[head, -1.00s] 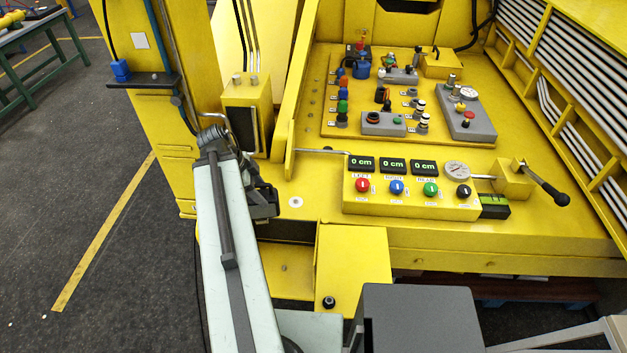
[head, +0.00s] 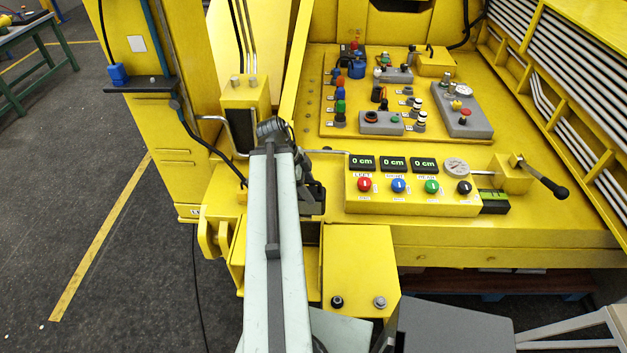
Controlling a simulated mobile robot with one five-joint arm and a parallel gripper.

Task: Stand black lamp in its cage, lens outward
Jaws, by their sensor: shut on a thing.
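My gripper (head: 311,198) shows only in part, as dark pieces at the far end of my arm, just left of the control box. My arm covers much of it. It is shut on a dark thing, which I take for the black lamp; its outline merges with the gripper, and I cannot tell which way its lens faces. I cannot make out the cage for certain. A bent metal bar (head: 228,132) stands beside a yellow block (head: 246,94) behind and left of the gripper.
A yellow control box (head: 412,196) with displays and coloured knobs stands right of my gripper. A black-handled lever (head: 545,180) sticks out at its right. Behind is a panel (head: 340,128) of switches. A yellow bracket (head: 215,228) stands left of my arm, open floor further left.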

